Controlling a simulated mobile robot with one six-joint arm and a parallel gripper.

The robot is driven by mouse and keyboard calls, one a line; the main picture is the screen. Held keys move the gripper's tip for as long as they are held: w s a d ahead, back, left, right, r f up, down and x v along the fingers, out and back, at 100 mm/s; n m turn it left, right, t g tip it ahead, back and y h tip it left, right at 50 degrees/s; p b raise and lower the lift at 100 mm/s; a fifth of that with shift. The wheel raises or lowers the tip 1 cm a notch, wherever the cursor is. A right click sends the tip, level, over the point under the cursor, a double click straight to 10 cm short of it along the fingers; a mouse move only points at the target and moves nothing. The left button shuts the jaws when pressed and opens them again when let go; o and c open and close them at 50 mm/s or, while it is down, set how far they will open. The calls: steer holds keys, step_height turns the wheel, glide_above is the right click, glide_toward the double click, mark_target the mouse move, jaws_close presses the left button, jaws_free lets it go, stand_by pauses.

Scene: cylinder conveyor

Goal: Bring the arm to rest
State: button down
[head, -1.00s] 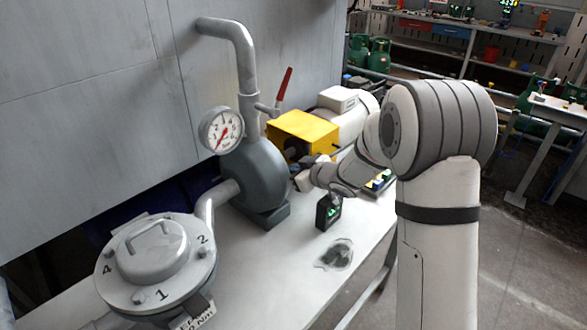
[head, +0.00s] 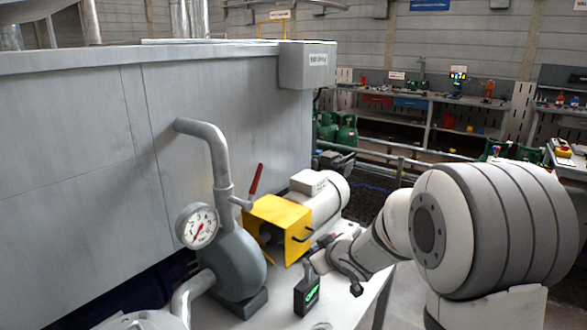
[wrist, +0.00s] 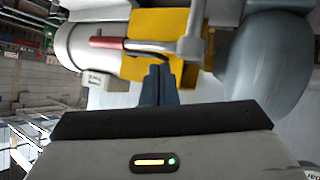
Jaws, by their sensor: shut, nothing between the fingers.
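My gripper (wrist: 158,86) shows in the wrist view as two blue-grey fingers pressed together, with nothing between them. The fingertips point toward a yellow box (wrist: 160,25); I cannot tell how far apart they are. In the head view my arm reaches from the right, its wrist beside the yellow box (head: 275,222) and above the table. The fingers are hard to make out there. A red lever handle (head: 256,180) stands up from the pump's pipe; it also shows in the wrist view (wrist: 110,43), close to the fingers.
A grey pump (head: 238,265) with a round gauge (head: 198,226) stands left of the yellow box. A white motor (head: 328,195) is behind it. A grey tank wall (head: 80,160) fills the left.

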steer(key=s+d+r+m+g+h, duration=0.25)
steer(key=s+d, duration=0.25)
steer(key=s, duration=0.3)
steer(key=s+d+r+m+g+h, duration=0.1)
steer(key=s+d+r+m+h, duration=0.15)
steer(key=s+d, duration=0.35)
steer(key=s+a+m+g, duration=0.1)
steer(key=s+g, duration=0.1)
steer(key=s, duration=0.7)
steer(key=s+a+f+m+g, duration=0.1)
steer(key=s+m+g, duration=0.1)
steer(key=s, duration=0.7)
steer(key=shift+s+g+p, duration=0.2)
steer(key=shift+g+p, duration=0.1)
steer(key=shift+g, duration=0.05)
steer(key=shift+a, duration=0.1)
